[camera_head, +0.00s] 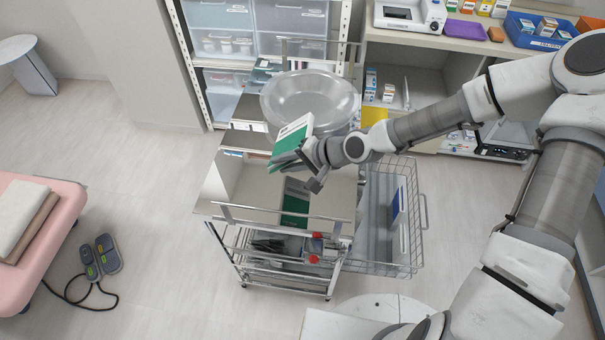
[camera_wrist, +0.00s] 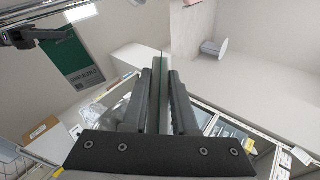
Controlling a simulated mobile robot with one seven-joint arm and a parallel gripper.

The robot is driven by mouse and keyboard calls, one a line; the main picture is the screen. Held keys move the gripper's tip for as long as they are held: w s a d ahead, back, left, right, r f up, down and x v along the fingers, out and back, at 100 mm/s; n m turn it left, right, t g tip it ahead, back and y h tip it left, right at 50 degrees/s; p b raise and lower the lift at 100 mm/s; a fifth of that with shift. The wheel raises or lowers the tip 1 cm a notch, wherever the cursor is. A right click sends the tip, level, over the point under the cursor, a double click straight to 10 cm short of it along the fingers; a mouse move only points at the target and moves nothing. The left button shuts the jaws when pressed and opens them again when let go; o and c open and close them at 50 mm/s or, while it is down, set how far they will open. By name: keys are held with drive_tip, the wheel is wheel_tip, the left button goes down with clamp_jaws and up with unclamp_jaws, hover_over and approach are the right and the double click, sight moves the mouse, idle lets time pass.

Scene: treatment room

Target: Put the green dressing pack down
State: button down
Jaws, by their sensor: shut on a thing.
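A green dressing pack (camera_head: 288,147) with a white upper part is held in my gripper (camera_head: 305,158), raised above the trolley and tilted. In the wrist view my gripper (camera_wrist: 165,90) has its fingers closed on the pack (camera_wrist: 162,68), which shows thin and edge-on between them.
A clear basin (camera_head: 310,95) stands at the back of the trolley, close behind the held pack. A rail (camera_head: 280,215) runs along the trolley's front edge. A wire basket (camera_head: 405,210) hangs on its right side. The trolley top left of the lying pack is bare.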

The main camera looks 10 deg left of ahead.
drive_tip(key=shift+f+b, duration=4.35)
drive_tip(key=shift+f, duration=0.65)
drive_tip(key=c, duration=0.9)
unclamp_jaws()
drive_tip(key=shift+o, duration=0.2)
drive_tip(key=p+v, duration=0.7)
drive_tip(key=v, duration=0.1)
drive_tip(key=shift+s+r, duration=0.1)
drive_tip(key=shift+r, duration=0.05)
wheel_tip(320, 180, up, 8)
drive_tip(key=d+p, duration=0.2)
drive_tip(key=p, duration=0.6)
drive_tip(key=shift+s, duration=0.25)
